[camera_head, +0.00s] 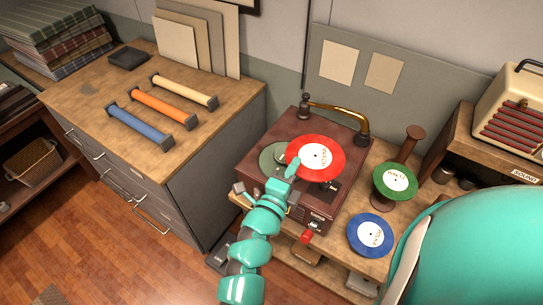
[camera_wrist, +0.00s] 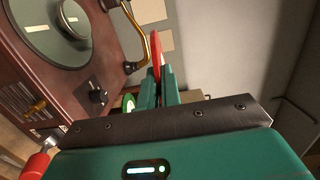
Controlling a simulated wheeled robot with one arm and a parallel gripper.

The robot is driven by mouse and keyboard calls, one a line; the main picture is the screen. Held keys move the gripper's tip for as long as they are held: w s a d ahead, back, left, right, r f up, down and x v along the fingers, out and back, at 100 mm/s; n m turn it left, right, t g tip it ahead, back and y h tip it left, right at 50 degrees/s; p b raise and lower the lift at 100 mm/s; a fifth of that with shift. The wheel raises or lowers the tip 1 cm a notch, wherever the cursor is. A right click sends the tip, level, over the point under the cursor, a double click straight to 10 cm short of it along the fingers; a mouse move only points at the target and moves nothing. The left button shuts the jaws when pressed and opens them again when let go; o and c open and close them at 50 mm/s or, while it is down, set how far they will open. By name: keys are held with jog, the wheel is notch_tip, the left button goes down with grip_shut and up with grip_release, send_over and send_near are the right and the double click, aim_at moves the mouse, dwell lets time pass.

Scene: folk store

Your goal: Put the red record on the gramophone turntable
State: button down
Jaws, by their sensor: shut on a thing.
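The red record (camera_head: 325,165) has a pale label and is held by its edge in my gripper (camera_head: 293,171). In the head view it overlaps the gramophone (camera_head: 252,172) and hides the right part of its grey-green turntable (camera_head: 271,158). In the wrist view the red record (camera_wrist: 156,52) shows edge-on between the fingertips of my gripper (camera_wrist: 157,82). There the turntable (camera_wrist: 45,38), with its centre piece, lies bare to the left, apart from the record. The record's exact height above the gramophone is hard to tell.
The curved brass arm (camera_head: 352,116) stands at the gramophone's back right. A cabinet with coloured bars (camera_head: 163,108) stands left; a radio (camera_head: 512,110) stands far right.

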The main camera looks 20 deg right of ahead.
jog(key=w+f+b, duration=0.3)
jog(key=w+b, duration=0.1)
jog(key=w+a+f+b, duration=0.1)
jog(key=w+f+b, duration=0.2)
jog(key=w, duration=0.2)
jog(key=w+a+f+b, duration=0.1)
jog(key=w+f+b, duration=0.2)
jog(key=w+b, duration=0.1)
jog(key=shift+w+f+b, duration=0.3)
jog(key=shift+b, duration=0.05)
jog(key=shift+w+a+f, duration=0.1)
jog(key=shift+w+f, duration=0.05)
jog(key=shift+f, duration=0.15)
jog(key=shift+f+p, duration=0.55)
jog(key=shift+f, duration=0.85)
jog(key=shift+f, duration=0.1)
jog(key=c, duration=1.6)
grip_release()
